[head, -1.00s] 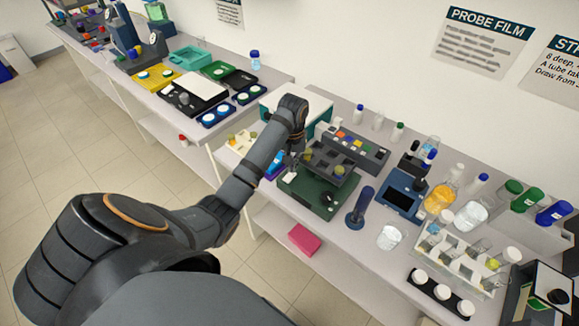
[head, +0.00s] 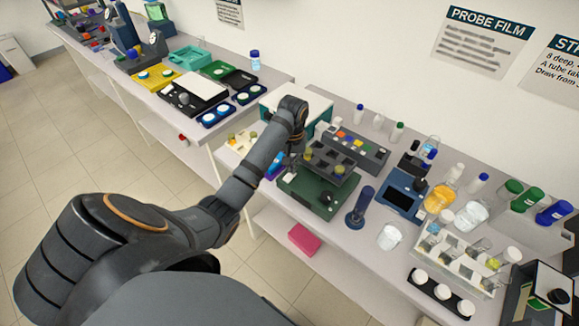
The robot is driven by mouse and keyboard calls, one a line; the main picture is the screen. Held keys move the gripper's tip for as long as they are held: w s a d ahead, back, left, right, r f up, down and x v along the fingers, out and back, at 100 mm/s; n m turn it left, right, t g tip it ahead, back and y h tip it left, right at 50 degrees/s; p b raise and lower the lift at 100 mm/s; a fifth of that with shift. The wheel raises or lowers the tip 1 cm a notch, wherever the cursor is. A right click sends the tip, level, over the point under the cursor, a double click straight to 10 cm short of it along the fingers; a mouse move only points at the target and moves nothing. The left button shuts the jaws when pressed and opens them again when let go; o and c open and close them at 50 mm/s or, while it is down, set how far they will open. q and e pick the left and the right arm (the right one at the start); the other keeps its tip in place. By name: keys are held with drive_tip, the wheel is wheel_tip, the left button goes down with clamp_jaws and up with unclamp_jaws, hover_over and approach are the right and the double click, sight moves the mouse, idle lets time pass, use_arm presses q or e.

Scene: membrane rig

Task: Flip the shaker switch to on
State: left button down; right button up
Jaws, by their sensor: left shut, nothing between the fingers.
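The shaker (head: 308,200) is a dark green base on the bench with a grey compartmented platform (head: 331,161) above it. A dark round part (head: 326,198) shows on its front right; I cannot tell if it is a knob. The on/off switch cannot be made out. My left gripper (head: 288,165) is at the shaker's left side, beside the platform, small and partly hidden by my own arm. It is shut and empty. I cannot tell whether it touches the shaker. My right gripper is not in view.
Behind the shaker is a grey block with coloured pieces (head: 358,149). A pink box (head: 303,239) lies on the lower shelf.

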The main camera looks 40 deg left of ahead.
use_arm(q)
drive_tip(key=shift+f, duration=0.8)
idle(0.4)
wheel_tip(320, 180, up, 7)
drive_tip(key=p, duration=0.9)
drive_tip(key=shift+r, duration=0.1)
